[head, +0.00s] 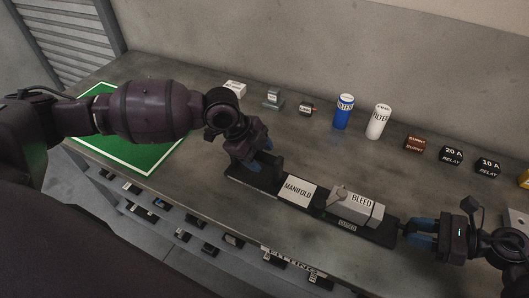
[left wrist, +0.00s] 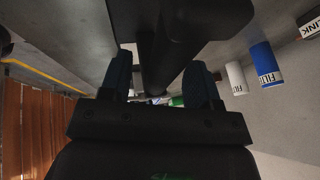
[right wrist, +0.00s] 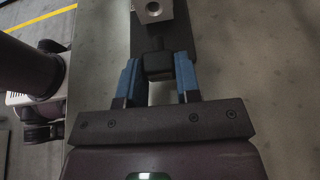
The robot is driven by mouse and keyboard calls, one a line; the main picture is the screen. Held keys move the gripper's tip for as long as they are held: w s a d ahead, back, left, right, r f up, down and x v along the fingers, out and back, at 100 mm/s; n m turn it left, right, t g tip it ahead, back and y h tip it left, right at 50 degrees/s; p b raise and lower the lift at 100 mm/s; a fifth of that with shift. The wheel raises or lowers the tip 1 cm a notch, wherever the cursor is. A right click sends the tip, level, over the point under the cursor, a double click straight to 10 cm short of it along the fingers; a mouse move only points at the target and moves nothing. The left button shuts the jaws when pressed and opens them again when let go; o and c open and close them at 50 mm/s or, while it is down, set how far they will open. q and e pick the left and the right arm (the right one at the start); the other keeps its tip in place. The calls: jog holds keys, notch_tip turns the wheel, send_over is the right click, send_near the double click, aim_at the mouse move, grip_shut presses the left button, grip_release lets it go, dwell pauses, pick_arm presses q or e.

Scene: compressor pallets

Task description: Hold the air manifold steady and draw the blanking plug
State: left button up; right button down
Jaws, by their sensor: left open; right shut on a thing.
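The air manifold, a long dark bar with a white MANIFOLD label (head: 298,189) and a grey BLEED block (head: 356,207), lies on the bench. My left gripper (head: 258,163) is open at its left end, by a dark upright part. In the left wrist view its fingers (left wrist: 165,78) stand apart on either side of a dark bar (left wrist: 160,55). My right gripper (head: 412,232) is shut on a dark block (right wrist: 158,66) at the manifold's right end, below a grey part with a round hole (right wrist: 153,10). I cannot tell which dark end part is the blanking plug.
A blue filter (head: 343,112) and a white filter (head: 379,121) stand behind the manifold. A brown box (head: 415,143) and two black relays (head: 451,154) (head: 488,168) lie to the right. A green mat (head: 147,152) lies left.

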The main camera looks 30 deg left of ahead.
pick_arm(q)
jog(key=v, duration=1.1)
jog(key=shift+s+f, duration=0.1)
jog(key=shift+s, duration=0.05)
pick_arm(e)
jog(key=shift+s, duration=0.1)
